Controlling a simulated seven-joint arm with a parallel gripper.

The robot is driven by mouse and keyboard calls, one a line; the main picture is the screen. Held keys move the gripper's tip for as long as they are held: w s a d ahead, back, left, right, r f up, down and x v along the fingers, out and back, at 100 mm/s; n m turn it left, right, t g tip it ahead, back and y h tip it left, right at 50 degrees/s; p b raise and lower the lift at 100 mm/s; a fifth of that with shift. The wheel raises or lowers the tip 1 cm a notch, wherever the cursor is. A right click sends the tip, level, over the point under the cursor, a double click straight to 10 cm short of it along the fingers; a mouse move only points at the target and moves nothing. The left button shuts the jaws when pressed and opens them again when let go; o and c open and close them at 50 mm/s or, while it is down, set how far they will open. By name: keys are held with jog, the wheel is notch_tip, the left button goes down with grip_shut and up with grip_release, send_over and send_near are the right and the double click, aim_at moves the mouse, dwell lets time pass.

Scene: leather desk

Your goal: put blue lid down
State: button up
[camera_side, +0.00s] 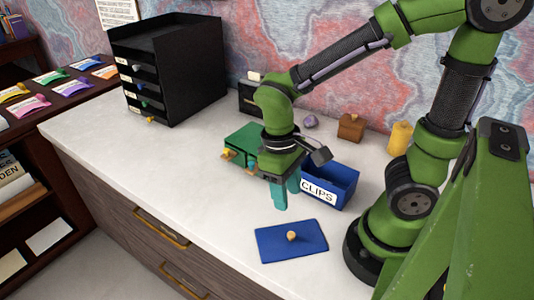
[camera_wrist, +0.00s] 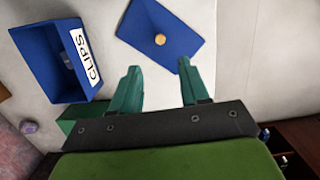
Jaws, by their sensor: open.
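The blue lid (camera_side: 275,243) lies flat on the white desk top, with a round wooden knob (camera_side: 291,236) at its middle. In the wrist view the blue lid (camera_wrist: 168,22) is beyond my fingertips, with its knob facing up. My gripper (camera_side: 285,200) is open and empty, above the desk just behind the lid and apart from it. Its two teal fingers also show in the wrist view (camera_wrist: 160,75), with a clear gap between them. An open blue box (camera_side: 330,187) labelled CLIPS stands right of my gripper; the wrist view shows its inside, with something small in it.
A green box (camera_side: 241,145) with small knobs stands behind my gripper, partly hidden by it. A black drawer unit (camera_side: 172,70) is at the back left. The front-left desk is clear.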

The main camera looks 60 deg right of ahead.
jog(key=w+d+r+m+t+y, duration=0.1)
jog(key=d+r+m+t, duration=0.1)
jog(key=r+t, duration=0.2)
jog(key=w+d+r+m+t+y, duration=0.1)
jog(key=r+m+t, duration=0.1)
jog(key=r+t, duration=0.3)
notch_tip(320, 180, up, 3)
jog(key=shift+w+d+f, duration=0.1)
jog(key=shift+w+d, duration=0.2)
jog(key=shift+d, duration=0.05)
